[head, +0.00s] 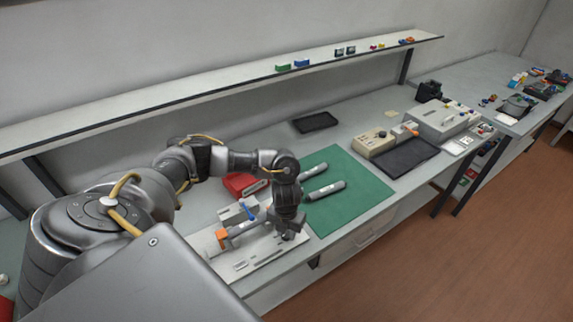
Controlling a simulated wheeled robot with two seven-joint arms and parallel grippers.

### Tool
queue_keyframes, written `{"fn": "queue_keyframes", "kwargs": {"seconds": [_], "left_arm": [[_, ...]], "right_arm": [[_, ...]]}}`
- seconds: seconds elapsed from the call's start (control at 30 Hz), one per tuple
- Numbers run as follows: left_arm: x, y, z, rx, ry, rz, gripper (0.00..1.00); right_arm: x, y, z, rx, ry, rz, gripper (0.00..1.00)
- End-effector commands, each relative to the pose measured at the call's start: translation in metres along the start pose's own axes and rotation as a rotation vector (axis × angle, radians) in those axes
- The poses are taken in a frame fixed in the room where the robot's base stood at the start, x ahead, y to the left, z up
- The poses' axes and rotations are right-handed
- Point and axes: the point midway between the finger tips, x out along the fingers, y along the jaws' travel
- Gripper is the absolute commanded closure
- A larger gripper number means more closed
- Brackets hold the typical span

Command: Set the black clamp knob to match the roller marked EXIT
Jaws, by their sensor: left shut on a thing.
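My left arm reaches in from the left and its gripper (289,234) points down over the right part of a pale fixture plate (240,268). The gripper is shut on a small dark thing, which appears to be the black clamp knob; fingers and wrist hide most of it. The fixture carries an orange block (224,239) with a grey bar and a blue-handled part (248,212). I cannot read any EXIT mark. My right gripper is out of view.
A red bin (243,184) stands behind the fixture, close to my forearm. A black tray (314,122) lies farther back. A beige box (373,143), a dark mat (405,157) and a grey machine (443,120) stand to the right. The mat's front is clear.

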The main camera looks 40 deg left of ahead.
Motion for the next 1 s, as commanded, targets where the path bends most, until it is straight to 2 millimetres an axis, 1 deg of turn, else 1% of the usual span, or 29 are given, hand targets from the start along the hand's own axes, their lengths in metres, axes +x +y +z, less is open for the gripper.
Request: {"fn": "queue_keyframes", "kwargs": {"seconds": [0.03,0.4,1.0], "left_arm": [[0.004,0.0,0.001,0.038,-0.003,-0.001,0.92],[0.003,0.0,0.001,0.388,-0.003,0.0,0.92],[0.001,0.0,0.002,0.958,-0.005,0.001,0.92]], "right_arm": [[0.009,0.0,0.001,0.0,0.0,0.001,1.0],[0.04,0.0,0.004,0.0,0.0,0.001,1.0],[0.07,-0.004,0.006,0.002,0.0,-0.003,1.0]]}}
